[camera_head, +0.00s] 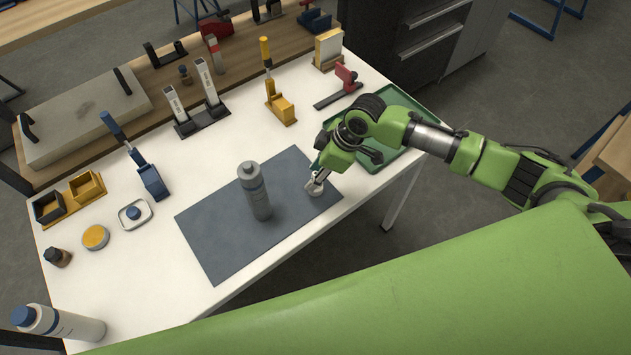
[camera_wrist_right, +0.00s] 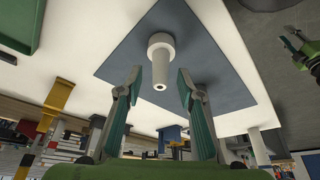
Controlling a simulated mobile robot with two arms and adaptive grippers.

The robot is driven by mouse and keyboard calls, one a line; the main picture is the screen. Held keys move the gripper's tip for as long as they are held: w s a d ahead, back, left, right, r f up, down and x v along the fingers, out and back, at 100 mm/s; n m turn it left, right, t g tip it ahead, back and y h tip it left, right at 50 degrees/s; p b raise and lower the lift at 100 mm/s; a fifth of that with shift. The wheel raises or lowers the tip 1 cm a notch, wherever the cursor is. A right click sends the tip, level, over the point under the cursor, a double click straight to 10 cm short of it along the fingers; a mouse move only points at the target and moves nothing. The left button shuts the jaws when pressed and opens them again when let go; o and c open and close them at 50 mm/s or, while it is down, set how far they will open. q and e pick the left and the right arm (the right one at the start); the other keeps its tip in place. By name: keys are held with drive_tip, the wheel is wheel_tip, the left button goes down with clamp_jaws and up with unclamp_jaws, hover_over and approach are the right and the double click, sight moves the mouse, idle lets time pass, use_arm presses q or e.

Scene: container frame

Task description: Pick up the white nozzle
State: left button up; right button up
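The white nozzle (camera_wrist_right: 161,62) stands on the blue-grey mat (camera_wrist_right: 222,80), wide collar at the mat and hollow tip towards the right wrist camera. In the head view the nozzle (camera_head: 315,190) is small and partly covered by my right gripper (camera_head: 318,180), over the mat's right end. In the right wrist view my right gripper (camera_wrist_right: 158,92) is open, its two green-padded fingers apart, with the nozzle's tip centred between and beyond them. I see no contact.
A grey bottle (camera_head: 256,192) stands on the mat, left of my right gripper. A green tray (camera_head: 408,152) lies under my right arm. A white bottle (camera_head: 62,324) stands at the near left corner. Toggle clamps (camera_head: 280,108) stand behind. The mat's front is clear.

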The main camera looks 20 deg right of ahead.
drive_tip(key=c, duration=1)
drive_tip(key=shift+o, duration=0.2)
drive_tip(key=shift+r, duration=0.1)
